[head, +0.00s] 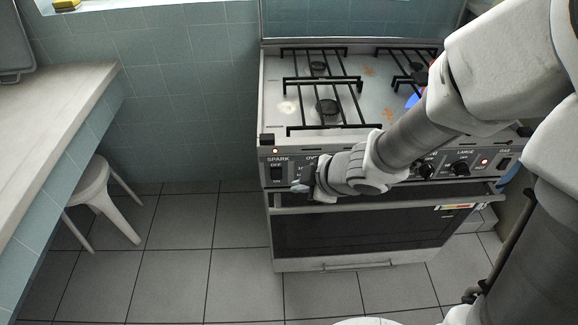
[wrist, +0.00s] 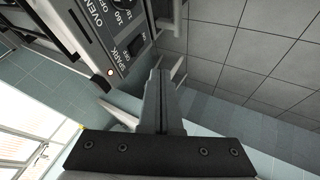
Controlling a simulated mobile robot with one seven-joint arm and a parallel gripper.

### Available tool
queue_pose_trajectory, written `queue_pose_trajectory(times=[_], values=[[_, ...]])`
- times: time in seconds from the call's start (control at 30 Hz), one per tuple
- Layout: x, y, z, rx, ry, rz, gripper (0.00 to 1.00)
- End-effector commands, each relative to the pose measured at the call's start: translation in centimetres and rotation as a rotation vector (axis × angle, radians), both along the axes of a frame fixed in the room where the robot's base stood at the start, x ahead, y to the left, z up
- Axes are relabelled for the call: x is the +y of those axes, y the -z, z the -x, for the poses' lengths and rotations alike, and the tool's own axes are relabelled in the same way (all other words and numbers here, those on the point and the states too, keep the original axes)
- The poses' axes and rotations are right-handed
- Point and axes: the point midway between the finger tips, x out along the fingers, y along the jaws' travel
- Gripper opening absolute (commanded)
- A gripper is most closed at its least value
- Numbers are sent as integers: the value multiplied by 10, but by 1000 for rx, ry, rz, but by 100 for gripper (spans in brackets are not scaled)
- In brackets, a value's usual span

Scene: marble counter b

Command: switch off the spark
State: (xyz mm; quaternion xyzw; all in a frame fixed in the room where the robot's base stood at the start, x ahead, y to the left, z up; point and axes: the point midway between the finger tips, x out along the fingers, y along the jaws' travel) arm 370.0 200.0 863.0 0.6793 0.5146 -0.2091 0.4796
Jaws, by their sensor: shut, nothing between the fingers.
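The spark switch (head: 278,174) is a dark rocker at the left end of the stove's control panel, under the label SPARK. An orange light (head: 275,151) glows above it. In the wrist view, the switch (wrist: 136,40) lies at the upper middle, with the lit lamp (wrist: 110,72) beside the label. My gripper (head: 301,188) is in front of the panel, just right of and below the switch in the head view. In the wrist view its fingers (wrist: 158,78) are closed together with nothing between them, and appear apart from the switch.
The stove (head: 355,230) has burner grates on top, an oven handle below the panel, and more knobs (head: 460,168) to the right. A white stool (head: 95,185) and counter (head: 50,110) stand left. Floor between is clear.

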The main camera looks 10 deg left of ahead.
Motion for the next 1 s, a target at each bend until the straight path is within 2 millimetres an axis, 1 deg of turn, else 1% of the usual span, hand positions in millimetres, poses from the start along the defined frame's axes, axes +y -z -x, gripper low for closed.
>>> queue_pose_trajectory(times=[0.17, 0.67, 0.7, 0.73, 0.8, 1.0], values=[[8, 17, -6, 0, -1, 0, 0], [48, 81, -37, 1, 0, 0, 0], [51, 83, -40, 1, 1, 1, 0], [51, 74, -47, -1, 2, 0, 0], [53, 72, -57, 0, 2, 0, 0], [57, 71, -73, 0, 1, 0, 0]])
